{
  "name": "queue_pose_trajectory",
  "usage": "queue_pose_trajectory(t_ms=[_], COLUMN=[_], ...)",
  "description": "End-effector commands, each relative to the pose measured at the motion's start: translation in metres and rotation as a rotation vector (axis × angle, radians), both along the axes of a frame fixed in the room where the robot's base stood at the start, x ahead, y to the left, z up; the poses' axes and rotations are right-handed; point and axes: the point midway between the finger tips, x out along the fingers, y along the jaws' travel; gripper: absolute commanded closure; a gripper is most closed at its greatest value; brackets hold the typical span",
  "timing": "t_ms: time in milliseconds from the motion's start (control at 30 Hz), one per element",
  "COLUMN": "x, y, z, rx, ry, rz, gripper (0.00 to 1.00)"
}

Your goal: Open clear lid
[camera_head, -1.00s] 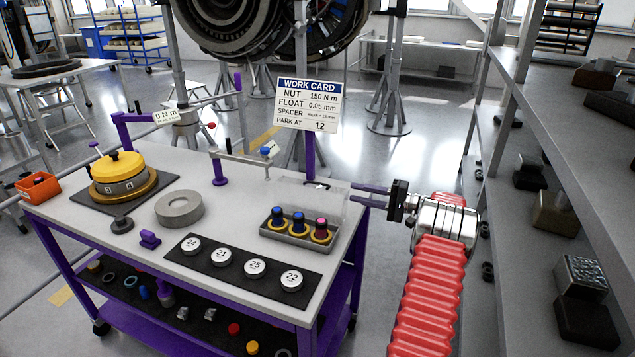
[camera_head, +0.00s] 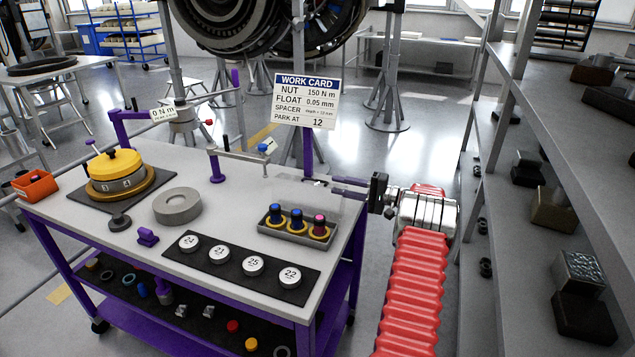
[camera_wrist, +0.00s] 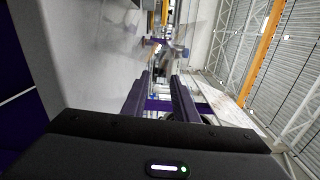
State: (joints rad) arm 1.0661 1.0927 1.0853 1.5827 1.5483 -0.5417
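The clear lid (camera_head: 327,207) is a faint see-through cover at a grey tray (camera_head: 296,239), near the right end of the bench top. Its edges are hard to make out, and I cannot tell its exact angle. The tray holds two blue-topped pieces and one pink-topped piece, each with a yellow ring. My gripper (camera_head: 332,185) reaches in from the right, with its fingers level at the lid's upper right side. In the wrist view my gripper (camera_wrist: 157,80) shows two fingers apart with a gap between them. I cannot tell whether they touch the lid.
A work card (camera_head: 307,100) stands on a post behind the tray. A small jointed arm (camera_head: 240,154) is to its left. A black mat (camera_head: 205,262) with numbered white discs lies in front. A grey shelf (camera_head: 560,150) runs along the right.

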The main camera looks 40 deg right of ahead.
Motion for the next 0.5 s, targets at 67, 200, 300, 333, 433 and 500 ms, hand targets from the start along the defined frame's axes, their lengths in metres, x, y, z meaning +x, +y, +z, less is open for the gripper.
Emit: queue_pose_trajectory(t_ms=[67, 200, 300, 333, 433, 500], x=[0.012, 0.031, 0.045, 0.049, 0.06, 0.067], y=[0.007, 0.017, 0.023, 0.026, 0.031, 0.034], z=[0.0, 0.0, 0.0, 0.0, -0.001, 0.0], rx=[0.0, 0.0, 0.0, 0.0, 0.0, 0.0], ry=[0.001, 0.001, 0.0, 0.0, 0.001, 0.001], rz=[0.002, 0.002, 0.001, 0.002, 0.0, 0.0], gripper=[0.74, 0.74, 0.74, 0.74, 0.74, 0.74])
